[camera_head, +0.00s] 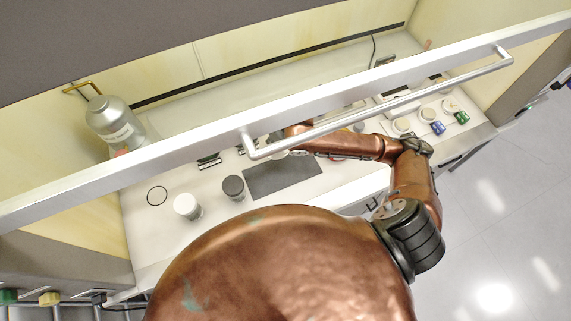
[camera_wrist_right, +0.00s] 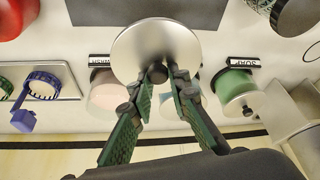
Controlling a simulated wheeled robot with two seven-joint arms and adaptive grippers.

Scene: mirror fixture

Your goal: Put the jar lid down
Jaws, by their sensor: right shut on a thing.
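A round silver jar lid (camera_wrist_right: 150,42) shows in the right wrist view, above the worktop. My right gripper (camera_wrist_right: 168,72) is shut on it, with both green-padded fingers meeting at its near side; the exact grip point is partly hidden. In the head view my right arm reaches in from the right to beside the dark grey mat (camera_head: 283,180), and the sash handle hides its gripper. The mat also shows behind the lid in the wrist view (camera_wrist_right: 118,12). My left gripper is in neither view.
A green jar (camera_wrist_right: 234,86) stands by a SOAP label, with a pink jar (camera_wrist_right: 104,90) left of the fingers. A dark-topped jar (camera_head: 233,187) and a white-topped jar (camera_head: 187,205) stand left of the mat. The sash handle (camera_head: 390,103) crosses above the worktop.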

